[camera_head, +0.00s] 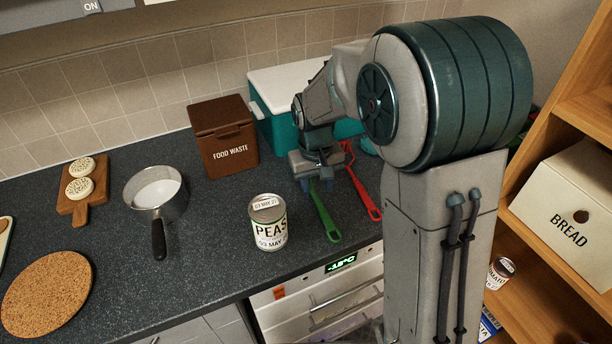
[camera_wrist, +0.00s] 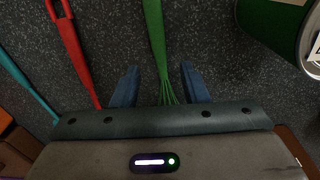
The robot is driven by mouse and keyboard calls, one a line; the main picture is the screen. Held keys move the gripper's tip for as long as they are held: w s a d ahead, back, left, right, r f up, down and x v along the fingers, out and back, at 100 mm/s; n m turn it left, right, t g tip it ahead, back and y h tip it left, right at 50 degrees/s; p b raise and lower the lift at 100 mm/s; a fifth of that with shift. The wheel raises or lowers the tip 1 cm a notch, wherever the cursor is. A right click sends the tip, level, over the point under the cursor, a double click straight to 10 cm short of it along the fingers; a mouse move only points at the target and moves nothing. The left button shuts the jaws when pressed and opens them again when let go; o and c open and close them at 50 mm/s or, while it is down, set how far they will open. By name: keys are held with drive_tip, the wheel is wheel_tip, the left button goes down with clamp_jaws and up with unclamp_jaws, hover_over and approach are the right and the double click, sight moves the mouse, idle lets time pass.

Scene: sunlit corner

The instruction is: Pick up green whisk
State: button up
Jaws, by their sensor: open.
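The green whisk (camera_head: 324,216) lies on the dark counter, its handle pointing toward the counter's front edge. My gripper (camera_head: 318,184) is over its far end, which is hidden from the head view. In the wrist view the green whisk (camera_wrist: 155,42) runs down between the two blue fingertips of my gripper (camera_wrist: 161,82), and its wires spread out near the palm. The fingers are apart, one on each side of the whisk. I cannot tell how high they are above the counter.
A red utensil (camera_head: 362,190) lies close to the right of the whisk, with a teal one (camera_wrist: 22,75) beyond it. A peas can (camera_head: 268,225) stands to the left. A brown food waste bin (camera_head: 224,137) and a teal box with white lid (camera_head: 262,118) stand behind.

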sight(318, 201)
drive_tip(key=shift+w+d+f+p, duration=0.1)
drive_tip(key=shift+f+p, duration=0.2)
drive_tip(key=shift+f, duration=2)
clamp_jaws()
drive_tip(key=shift+r, duration=0.1)
